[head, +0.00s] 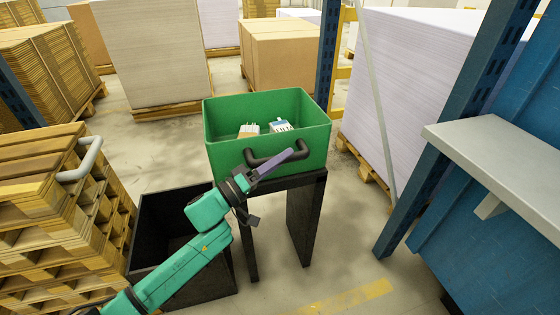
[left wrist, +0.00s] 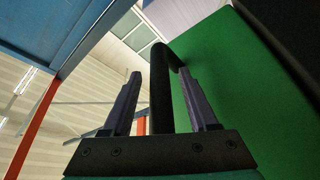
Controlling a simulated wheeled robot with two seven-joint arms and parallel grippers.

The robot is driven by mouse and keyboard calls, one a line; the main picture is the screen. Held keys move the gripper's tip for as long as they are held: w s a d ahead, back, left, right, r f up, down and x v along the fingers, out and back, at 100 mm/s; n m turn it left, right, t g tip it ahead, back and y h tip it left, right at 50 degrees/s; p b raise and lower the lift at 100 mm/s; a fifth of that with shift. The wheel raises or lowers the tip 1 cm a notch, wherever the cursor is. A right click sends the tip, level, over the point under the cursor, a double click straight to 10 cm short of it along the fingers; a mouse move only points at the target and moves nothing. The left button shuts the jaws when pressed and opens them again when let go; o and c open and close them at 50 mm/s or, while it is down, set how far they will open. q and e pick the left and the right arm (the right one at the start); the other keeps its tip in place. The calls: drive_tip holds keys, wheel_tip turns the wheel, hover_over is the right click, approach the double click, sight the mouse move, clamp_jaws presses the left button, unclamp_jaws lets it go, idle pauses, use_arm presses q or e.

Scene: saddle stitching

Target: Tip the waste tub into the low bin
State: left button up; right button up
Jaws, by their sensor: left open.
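The green waste tub (head: 225,150) stands upright on a dark stand, with a few small white and brown items (head: 282,126) inside. A dark bar handle (head: 262,161) is on its near wall. My left gripper (head: 280,165) is at this handle, one finger showing across it. In the left wrist view the open fingers (left wrist: 158,75) have the handle (left wrist: 160,100) between them, with gaps on both sides; the tub's green wall (left wrist: 235,85) is to the right. The low black bin (head: 160,225) stands on the floor left of the stand, partly hidden by my left arm. My right gripper is not seen.
The dark stand (head: 300,225) carries the tub. Stacked wooden pallets (head: 60,215) with a pale handle-like bar (head: 82,160) are close left of the bin. A blue post (head: 425,185) and grey shelf (head: 500,160) are at right. Open floor lies in front of the stand.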

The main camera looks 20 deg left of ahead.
use_arm(q)
clamp_jaws()
idle(1.4)
